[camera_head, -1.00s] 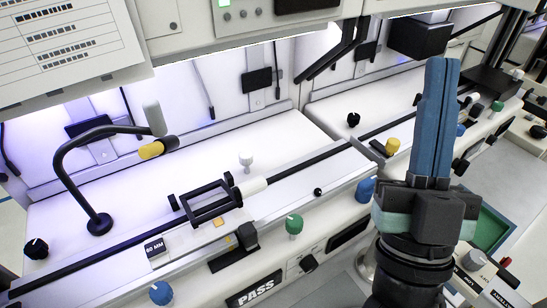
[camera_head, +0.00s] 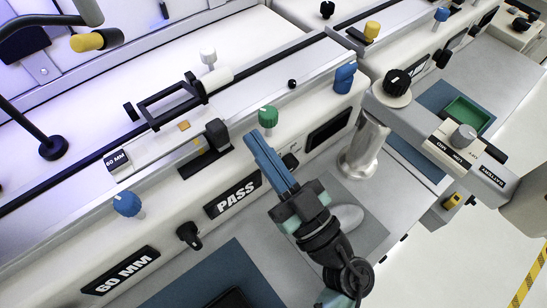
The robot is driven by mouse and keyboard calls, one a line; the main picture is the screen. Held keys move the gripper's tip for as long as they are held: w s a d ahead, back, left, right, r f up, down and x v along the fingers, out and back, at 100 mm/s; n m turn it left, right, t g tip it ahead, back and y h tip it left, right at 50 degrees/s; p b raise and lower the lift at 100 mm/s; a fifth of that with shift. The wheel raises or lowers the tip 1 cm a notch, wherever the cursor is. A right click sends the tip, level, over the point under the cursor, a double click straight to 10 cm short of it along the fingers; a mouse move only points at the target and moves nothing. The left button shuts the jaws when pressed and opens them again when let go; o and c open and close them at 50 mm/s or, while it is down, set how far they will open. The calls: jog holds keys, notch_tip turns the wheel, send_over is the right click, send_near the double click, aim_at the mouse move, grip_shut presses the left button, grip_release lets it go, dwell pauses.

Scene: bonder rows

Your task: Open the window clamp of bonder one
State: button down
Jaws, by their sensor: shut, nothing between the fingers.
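The window clamp appears as a black rectangular frame (camera_head: 182,99) on the work rail of the near machine, left of centre. A white cylinder (camera_head: 217,79) adjoins its right end. A small amber square (camera_head: 183,125) lies just in front of it, and a black block (camera_head: 217,134) stands in front and to the right. I cannot tell whether the clamp is open or shut. My gripper (camera_head: 255,142) has blue fingers pressed together and is empty. In the picture it lies right of and below the clamp, apart from it, over the machine's front face near a green knob (camera_head: 268,116).
A white-topped knob (camera_head: 208,53) stands behind the clamp. A blue knob (camera_head: 126,204) and a PASS label (camera_head: 233,198) are on the front. A post with a switch panel (camera_head: 467,150) and a green tray (camera_head: 468,114) stand right. A black curved arm (camera_head: 22,110) is left.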

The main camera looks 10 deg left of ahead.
aim_at(212, 76)
jog(key=x, duration=0.8)
jog(key=shift+p, duration=0.35)
jog(key=shift+r+p, duration=0.2)
jog(key=shift+p, duration=0.2)
